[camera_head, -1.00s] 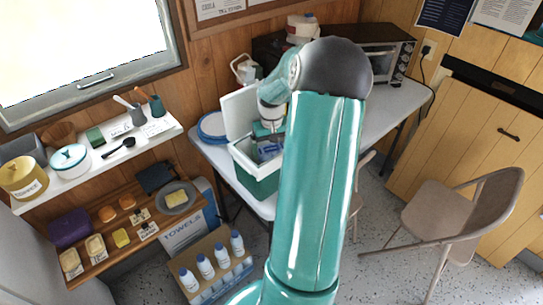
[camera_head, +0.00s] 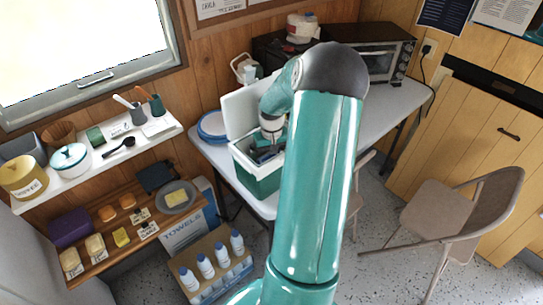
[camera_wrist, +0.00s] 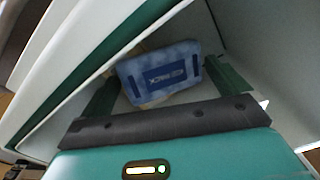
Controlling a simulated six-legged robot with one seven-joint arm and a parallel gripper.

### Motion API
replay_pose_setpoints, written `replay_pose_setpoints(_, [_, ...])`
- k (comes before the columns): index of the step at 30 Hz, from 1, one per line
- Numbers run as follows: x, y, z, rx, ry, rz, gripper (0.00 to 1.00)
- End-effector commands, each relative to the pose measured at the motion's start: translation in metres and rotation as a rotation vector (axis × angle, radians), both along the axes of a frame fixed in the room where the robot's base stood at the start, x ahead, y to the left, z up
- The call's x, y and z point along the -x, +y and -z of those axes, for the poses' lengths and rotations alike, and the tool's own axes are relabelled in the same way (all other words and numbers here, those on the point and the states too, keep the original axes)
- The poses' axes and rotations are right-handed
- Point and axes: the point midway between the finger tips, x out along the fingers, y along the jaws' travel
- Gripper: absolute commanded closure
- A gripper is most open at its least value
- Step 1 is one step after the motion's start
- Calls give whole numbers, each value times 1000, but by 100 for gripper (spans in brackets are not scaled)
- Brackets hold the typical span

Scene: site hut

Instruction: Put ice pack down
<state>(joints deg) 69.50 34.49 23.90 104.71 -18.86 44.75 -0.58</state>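The blue ice pack (camera_wrist: 160,75) lies between my two fingers in the wrist view, its label upside down. My gripper (camera_wrist: 163,82) has a green finger at each end of the pack, and both fingertips appear to meet its ends. In the head view, my gripper (camera_head: 265,153) is down inside the open cooler (camera_head: 262,186), which has a green body, white rim and raised white lid (camera_head: 240,112). The cooler's pale inner walls surround the pack in the wrist view. Whether the pack rests on the cooler's floor is hard to tell.
The cooler stands on a white table (camera_head: 386,105) with blue plates (camera_head: 211,125) to its left and a toaster oven (camera_head: 378,60) behind to the right. A shelf (camera_head: 165,127) with crockery is at left. A folding chair (camera_head: 450,215) stands at right.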

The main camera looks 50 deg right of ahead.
Motion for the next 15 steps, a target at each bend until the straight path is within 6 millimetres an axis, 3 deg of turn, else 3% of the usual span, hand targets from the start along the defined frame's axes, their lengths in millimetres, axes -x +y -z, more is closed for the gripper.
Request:
replay_pose_setpoints(5, [0, -1, -8, 1, 0, 1, 0])
replay_pose_setpoints(8, [0, -1, -23, 6, -1, 1, 0])
replay_pose_setpoints(15, [0, -1, -75, 6, -2, 0, 0])
